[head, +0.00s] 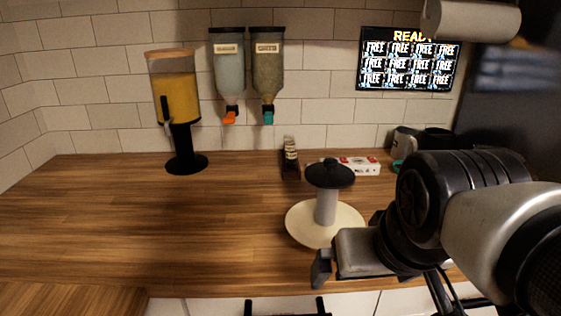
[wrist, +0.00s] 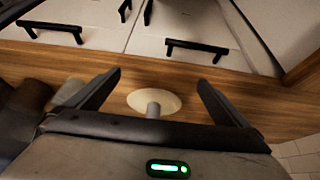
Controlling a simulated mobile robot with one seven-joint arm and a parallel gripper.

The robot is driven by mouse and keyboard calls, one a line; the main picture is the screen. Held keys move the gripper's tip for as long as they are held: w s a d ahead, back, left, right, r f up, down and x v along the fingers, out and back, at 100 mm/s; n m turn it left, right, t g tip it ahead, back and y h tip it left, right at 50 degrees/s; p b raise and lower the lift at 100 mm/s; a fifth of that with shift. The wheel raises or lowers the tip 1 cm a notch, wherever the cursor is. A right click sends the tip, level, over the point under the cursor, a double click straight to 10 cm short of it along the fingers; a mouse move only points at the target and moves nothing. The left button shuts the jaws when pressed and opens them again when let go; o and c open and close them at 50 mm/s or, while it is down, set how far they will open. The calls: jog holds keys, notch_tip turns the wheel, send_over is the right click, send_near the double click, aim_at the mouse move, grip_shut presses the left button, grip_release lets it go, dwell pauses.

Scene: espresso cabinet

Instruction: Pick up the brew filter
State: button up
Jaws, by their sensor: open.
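I cannot tell for sure which thing is the brew filter. The nearest thing to my gripper is a stand with a round cream base (head: 301,224), a grey upright post (head: 325,206) and a wide black cap (head: 330,174), upright on the wooden counter. My gripper (head: 335,262) is at the counter's front, just in front of the cream base. In the wrist view my gripper (wrist: 160,80) is open with nothing held. The cream base (wrist: 141,99) and grey post (wrist: 153,110) show between its fingers, apart from them as far as I can see.
A small dark holder (head: 290,160) and a white-and-red box (head: 360,166) stand behind the stand. Dark mugs (head: 435,139) are at the back right. A yellow drink dispenser (head: 174,88) stands at the back left.

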notch_tip(320, 180, up, 3)
jog(key=w+a+p, duration=0.1)
jog(key=w+p, duration=0.1)
notch_tip(320, 180, up, 14)
jog(key=n+g+p, duration=0.2)
jog(key=g+p, duration=0.4)
jog(key=p, duration=1.2)
send_over(328, 190)
jog(key=w+d, duration=0.1)
jog(key=shift+w+f, duration=0.35)
jog(key=shift+w, duration=0.1)
notch_tip(328, 190, down, 13)
jog(key=shift+r, duration=0.2)
jog(key=f, duration=0.5)
jog(key=shift+w+a, duration=0.2)
jog(key=shift+r, duration=0.1)
jog(key=c, duration=1)
jog(key=shift+r, duration=0.1)
